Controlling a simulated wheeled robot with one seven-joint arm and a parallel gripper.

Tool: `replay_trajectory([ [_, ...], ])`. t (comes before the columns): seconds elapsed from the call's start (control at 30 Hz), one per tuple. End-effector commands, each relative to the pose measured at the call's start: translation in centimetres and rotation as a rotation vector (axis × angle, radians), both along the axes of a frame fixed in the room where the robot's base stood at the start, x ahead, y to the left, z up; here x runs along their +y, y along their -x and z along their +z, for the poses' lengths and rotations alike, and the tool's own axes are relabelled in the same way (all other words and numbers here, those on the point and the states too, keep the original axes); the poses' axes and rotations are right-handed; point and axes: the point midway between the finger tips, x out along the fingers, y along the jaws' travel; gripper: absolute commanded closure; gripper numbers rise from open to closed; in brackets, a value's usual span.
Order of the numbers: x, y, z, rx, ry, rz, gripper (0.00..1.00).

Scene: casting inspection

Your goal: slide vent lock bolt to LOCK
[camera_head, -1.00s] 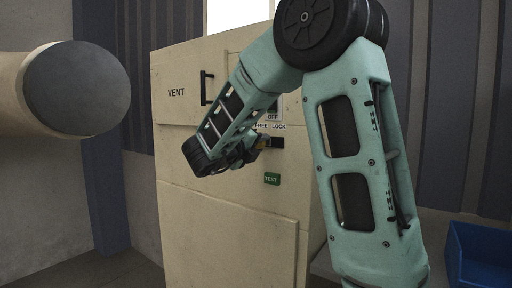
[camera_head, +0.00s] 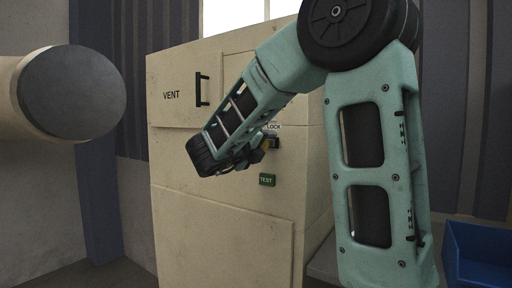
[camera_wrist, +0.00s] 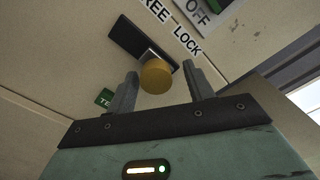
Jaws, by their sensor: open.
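The vent lock bolt has a round brass-yellow knob (camera_wrist: 156,77) on a dark slot plate (camera_wrist: 128,36) in the wrist view. The bolt stands towards the LOCK end, with more bare slot on the FREE side. The FREE and LOCK labels (camera_wrist: 186,43) lie along the slot. My gripper (camera_wrist: 161,72) is open, one finger on each side of the knob. The left finger is very close to the knob; I cannot tell whether it touches. The right finger is apart from it. In the head view my gripper (camera_head: 255,156) is at the cabinet front, partly hiding the bolt (camera_head: 270,144).
The beige cabinet (camera_head: 220,215) carries a VENT door with a black handle (camera_head: 202,89). A green TEST label (camera_head: 267,180) is just below the bolt, and an OFF label (camera_wrist: 197,8) above. A large cylinder (camera_head: 72,93) juts in at left. A blue bin (camera_head: 478,255) stands at right.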

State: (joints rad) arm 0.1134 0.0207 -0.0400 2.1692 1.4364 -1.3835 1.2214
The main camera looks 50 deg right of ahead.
Motion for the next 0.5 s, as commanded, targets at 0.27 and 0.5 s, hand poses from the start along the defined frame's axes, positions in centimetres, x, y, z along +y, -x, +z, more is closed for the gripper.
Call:
replay_trajectory([
  [0.27,4.0,0.2,-0.5,-0.004,0.001,0.007,0.48],
  [0.5,9.8,0.6,-0.5,-0.003,0.0,0.006,0.48],
])
